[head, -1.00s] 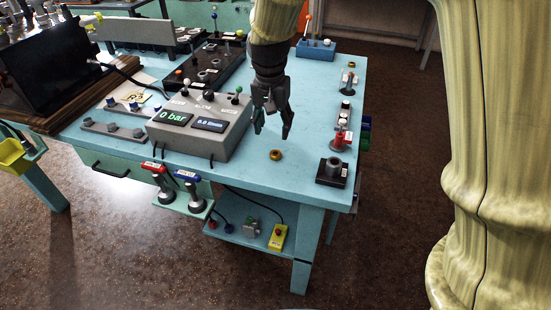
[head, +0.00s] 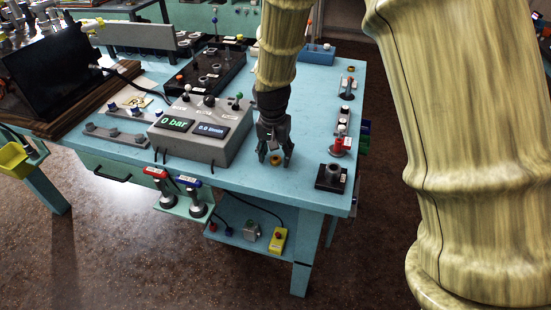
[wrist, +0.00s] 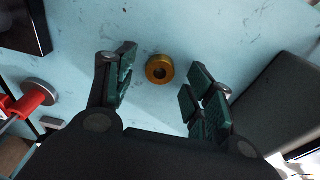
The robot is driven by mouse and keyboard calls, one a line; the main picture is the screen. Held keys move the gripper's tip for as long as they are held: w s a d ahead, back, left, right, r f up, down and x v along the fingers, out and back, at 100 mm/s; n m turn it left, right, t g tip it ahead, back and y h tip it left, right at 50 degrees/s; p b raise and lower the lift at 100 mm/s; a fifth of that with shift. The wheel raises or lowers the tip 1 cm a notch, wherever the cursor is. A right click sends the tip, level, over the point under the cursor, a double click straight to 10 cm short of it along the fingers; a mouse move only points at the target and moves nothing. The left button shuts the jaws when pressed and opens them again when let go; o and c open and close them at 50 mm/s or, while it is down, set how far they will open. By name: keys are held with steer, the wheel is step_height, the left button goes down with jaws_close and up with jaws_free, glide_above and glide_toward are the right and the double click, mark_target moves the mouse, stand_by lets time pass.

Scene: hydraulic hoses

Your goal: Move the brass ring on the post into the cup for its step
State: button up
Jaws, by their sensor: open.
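The brass ring (head: 275,160) lies flat on the light blue table, near its front edge; I see no post under it. It also shows in the wrist view (wrist: 160,69), its dark hole facing the camera. My gripper (head: 275,151) is open and points down right over the ring. In the wrist view its dark green finger pads stand to either side of the ring, apart from it. A black square block with a dark round upright piece (head: 331,176) stands to the right; I cannot tell whether it is a post or a cup.
A grey control box (head: 203,130) with displays stands close left of my gripper. A red-topped piece (head: 340,143) and small labelled pieces line the right edge. A black station with sockets (head: 212,72) is behind. Bare table lies between ring and black block.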

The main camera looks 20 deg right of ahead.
steer(key=shift+f, duration=0.4)
steer(key=shift+c, duration=0.2)
steer(key=c, duration=1.1)
steer(key=shift+c, duration=0.2)
steer(key=shift+r+b, duration=0.3)
steer(key=shift+r, duration=1.4)
steer(key=s+a+r+b, duration=0.1)
steer(key=s+a+b, duration=0.2)
steer(key=s, duration=1.2)
steer(key=shift+s+a+r, duration=0.2)
steer(key=shift+a+r, duration=0.1)
steer(key=shift+a, duration=0.35)
